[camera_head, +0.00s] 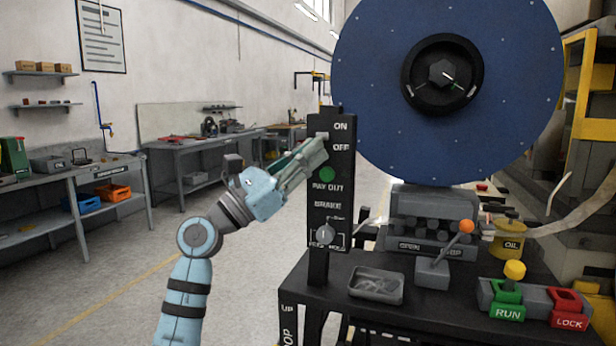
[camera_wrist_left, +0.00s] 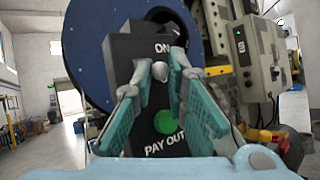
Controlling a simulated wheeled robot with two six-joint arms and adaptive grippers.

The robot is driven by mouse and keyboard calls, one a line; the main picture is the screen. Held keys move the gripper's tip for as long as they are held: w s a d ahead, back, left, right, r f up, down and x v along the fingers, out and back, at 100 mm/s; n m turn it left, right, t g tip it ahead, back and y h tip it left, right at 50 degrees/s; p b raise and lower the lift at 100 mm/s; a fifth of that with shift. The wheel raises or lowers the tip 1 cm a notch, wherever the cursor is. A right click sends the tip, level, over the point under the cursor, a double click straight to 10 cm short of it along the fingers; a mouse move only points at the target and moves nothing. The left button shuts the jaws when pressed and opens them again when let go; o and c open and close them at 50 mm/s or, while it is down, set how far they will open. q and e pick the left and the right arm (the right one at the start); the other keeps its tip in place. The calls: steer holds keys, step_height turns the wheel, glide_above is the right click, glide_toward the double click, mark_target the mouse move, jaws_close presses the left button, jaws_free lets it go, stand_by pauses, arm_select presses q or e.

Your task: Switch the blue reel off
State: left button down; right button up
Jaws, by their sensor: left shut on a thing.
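The blue reel (camera_head: 375,90) is a large disc with a black hub, standing behind a black control panel (camera_head: 319,205). The panel carries the words ON, OFF, PAY OUT and BRAKE, and a green button (camera_head: 326,175). My left gripper (camera_head: 321,142) is at the panel's upper part, beside the ON and OFF words. In the left wrist view, its teal fingers (camera_wrist_left: 163,78) are shut on a small grey switch knob (camera_wrist_left: 160,71) just below ON. The OFF word is hidden there, and I cannot tell the switch's exact position. My right gripper is in neither view.
A black bench (camera_head: 400,318) in front holds a metal tray (camera_head: 376,286), an orange-knobbed lever (camera_head: 466,227), a green RUN switch (camera_head: 507,300) and a red LOCK switch (camera_head: 568,308). A brake knob (camera_head: 325,232) sits low on the panel. Floor at left is clear.

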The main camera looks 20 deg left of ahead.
arm_select(q)
steer(key=shift+f, duration=0.1)
stand_by(0.3)
steer(key=c, duration=1.6)
jaws_free()
steer(key=v, duration=1.2)
steer(key=shift+w, duration=0.1)
